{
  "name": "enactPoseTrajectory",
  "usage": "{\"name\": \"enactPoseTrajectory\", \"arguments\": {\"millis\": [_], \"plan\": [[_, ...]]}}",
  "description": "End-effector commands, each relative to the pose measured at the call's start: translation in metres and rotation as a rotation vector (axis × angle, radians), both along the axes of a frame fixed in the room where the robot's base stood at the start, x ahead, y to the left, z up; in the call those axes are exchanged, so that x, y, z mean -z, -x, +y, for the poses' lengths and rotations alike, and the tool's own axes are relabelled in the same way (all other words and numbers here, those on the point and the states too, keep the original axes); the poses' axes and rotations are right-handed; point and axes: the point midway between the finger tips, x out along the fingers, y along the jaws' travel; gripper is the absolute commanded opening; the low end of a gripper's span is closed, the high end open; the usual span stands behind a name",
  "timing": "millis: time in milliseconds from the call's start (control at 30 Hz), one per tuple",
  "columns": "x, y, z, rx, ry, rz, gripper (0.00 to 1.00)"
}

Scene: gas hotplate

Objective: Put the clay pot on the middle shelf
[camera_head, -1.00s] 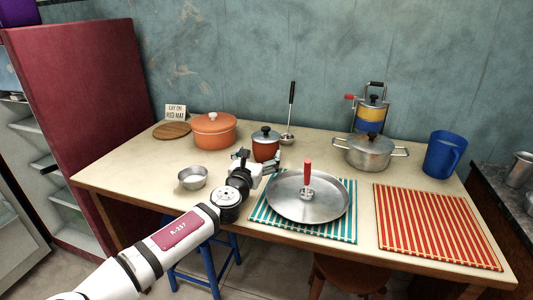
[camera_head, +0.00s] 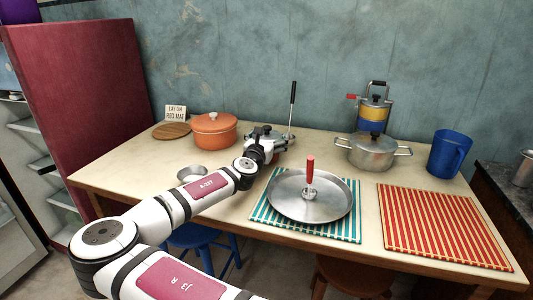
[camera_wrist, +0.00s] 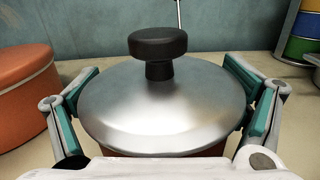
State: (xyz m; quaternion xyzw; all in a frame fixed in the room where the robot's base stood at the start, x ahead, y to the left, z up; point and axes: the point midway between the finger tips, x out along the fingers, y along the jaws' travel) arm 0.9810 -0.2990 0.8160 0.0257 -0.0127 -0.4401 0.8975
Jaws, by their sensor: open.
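The small reddish-brown pot with a steel lid and black knob (camera_wrist: 160,100) fills the middle of the wrist view. It stands on the table; only a sliver of its body shows under the lid. In the head view my arm mostly hides it. My gripper (camera_head: 266,144) is open around it, with one green-padded finger at each side of the lid. I cannot tell whether the fingers touch it. A larger orange pot with a lid (camera_head: 213,130) stands to its left. Pale shelves (camera_head: 42,163) show at the far left, beside a dark red panel (camera_head: 85,100).
A ladle (camera_head: 292,105) stands just behind the small pot. A steel bowl (camera_head: 192,172) is near my forearm. A pan (camera_head: 285,205) lies on the green striped mat (camera_head: 270,228). A steel pot (camera_head: 370,155), blue jug (camera_head: 447,155) and red striped mat (camera_head: 440,225) are to the right.

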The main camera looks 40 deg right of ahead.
Motion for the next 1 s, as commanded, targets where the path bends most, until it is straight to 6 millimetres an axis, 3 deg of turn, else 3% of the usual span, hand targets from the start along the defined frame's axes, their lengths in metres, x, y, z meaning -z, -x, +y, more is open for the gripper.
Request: {"name": "enactPoseTrajectory", "arguments": {"millis": [167,200,533,1000], "plan": [[0.000,0.000,0.000,0.000,0.000,0.000,0.92],[0.000,0.000,0.000,0.000,0.000,0.000,0.87],[0.000,0.000,0.000,0.000,-0.001,0.001,0.13],[-0.011,0.000,0.000,-0.001,0.000,-0.003,0.12]]}}
